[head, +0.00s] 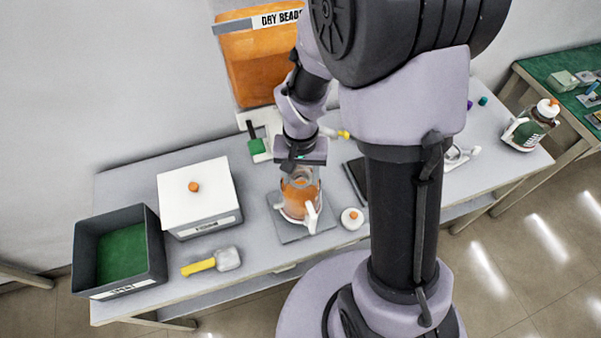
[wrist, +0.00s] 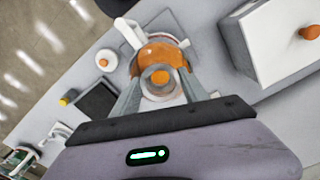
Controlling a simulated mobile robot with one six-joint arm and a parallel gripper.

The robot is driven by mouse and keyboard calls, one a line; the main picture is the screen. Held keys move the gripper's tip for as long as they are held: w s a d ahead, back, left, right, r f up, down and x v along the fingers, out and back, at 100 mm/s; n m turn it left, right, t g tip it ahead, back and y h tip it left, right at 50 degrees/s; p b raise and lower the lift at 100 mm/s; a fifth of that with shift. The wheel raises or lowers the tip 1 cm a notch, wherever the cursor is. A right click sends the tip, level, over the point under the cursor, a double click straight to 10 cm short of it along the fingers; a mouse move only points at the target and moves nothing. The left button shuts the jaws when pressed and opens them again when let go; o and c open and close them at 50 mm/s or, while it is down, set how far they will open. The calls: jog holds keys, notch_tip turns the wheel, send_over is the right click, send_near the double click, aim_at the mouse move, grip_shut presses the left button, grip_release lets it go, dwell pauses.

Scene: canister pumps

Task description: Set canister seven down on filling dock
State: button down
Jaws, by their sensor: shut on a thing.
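A clear canister with orange contents and a white handle (head: 299,203) is upright over a grey square plate (head: 290,236), which looks like the filling dock. I cannot tell whether its base touches the plate, and no number is readable. My gripper (head: 301,172) is shut on its upper part from above. In the wrist view the fingers (wrist: 160,90) flank the canister (wrist: 172,52), and the plate (wrist: 183,22) shows beyond it. A round white lid with an orange knob (head: 352,218) lies just right of the plate; the wrist view shows it too (wrist: 106,60).
An orange-filled hopper marked DRY BEADS (head: 262,62) hangs behind, above a green lever (head: 256,146). Left are a white box (head: 198,205), a dark green-floored bin (head: 150,255) and a yellow-handled scoop (head: 228,259). Another lidded canister (head: 524,133) stands far right.

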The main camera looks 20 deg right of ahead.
jog(key=shift+f+b, duration=0.8)
jog(key=shift+f, duration=0.15)
jog(key=c, duration=0.5)
grip_release()
jog(key=shift+r, duration=0.1)
notch_tip(320, 180, up, 17)
jog(key=p, duration=0.6)
jog(key=s+a+t+y+b, duration=0.1)
jog(key=s+a+t+b, duration=0.1)
jog(key=s+b, duration=0.3)
jog(key=s+a+t+y+b, duration=0.1)
jog(key=s+t+b, duration=0.2)
jog(key=s+b, duration=0.3)
jog(key=shift+s+a+r+t, duration=0.25)
jog(key=shift+s+a+t, duration=0.15)
jog(key=shift+s, duration=0.4)
